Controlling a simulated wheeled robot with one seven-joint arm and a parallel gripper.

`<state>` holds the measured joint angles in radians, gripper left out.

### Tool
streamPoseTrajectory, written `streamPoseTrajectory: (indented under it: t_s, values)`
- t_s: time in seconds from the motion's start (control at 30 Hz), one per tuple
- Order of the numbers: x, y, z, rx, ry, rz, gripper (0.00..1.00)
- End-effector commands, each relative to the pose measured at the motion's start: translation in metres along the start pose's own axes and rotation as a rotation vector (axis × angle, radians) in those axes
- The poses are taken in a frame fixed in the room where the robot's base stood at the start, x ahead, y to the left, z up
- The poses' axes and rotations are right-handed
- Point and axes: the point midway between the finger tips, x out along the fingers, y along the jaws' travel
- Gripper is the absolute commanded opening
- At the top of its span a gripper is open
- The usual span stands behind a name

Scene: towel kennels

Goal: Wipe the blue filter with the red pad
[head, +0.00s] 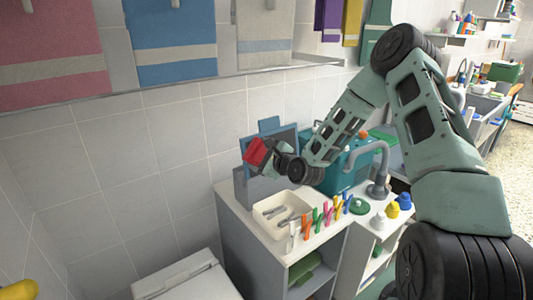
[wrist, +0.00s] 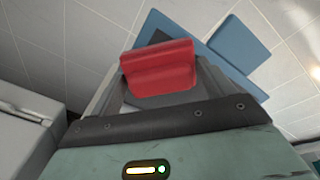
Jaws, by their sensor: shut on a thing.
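My gripper (head: 267,157) is shut on the red pad (head: 256,151). The red pad also shows large in the wrist view (wrist: 158,66), between the grey fingers. The blue filter (head: 287,138) is a flat upright panel with a tab on top, standing at the back of the white counter near the wall. In the wrist view the blue filter (wrist: 228,68) lies behind and to the right of the pad. The pad is in front of the filter's left part in the head view. I cannot tell whether they touch. My gripper hides part of the panel.
A white tray (head: 262,223) with utensils stands below the gripper, beside several coloured clips (head: 318,218). A teal box (head: 346,171) and a grey tap (head: 383,165) are to the right. Towels (head: 172,45) hang on the wall above. A white lidded bin (head: 180,284) is lower left.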

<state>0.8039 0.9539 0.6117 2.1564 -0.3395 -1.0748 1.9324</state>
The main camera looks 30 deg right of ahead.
Motion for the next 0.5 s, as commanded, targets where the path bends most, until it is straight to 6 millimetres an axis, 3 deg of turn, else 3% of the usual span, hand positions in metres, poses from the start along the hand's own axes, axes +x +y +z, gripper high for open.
streamPoseTrajectory:
  t_s: [0.33,0.5]
  values:
    - [0.000,0.002,0.002,0.000,0.000,0.000,0.63]
    - [-0.012,0.001,0.002,0.001,0.002,0.001,0.63]
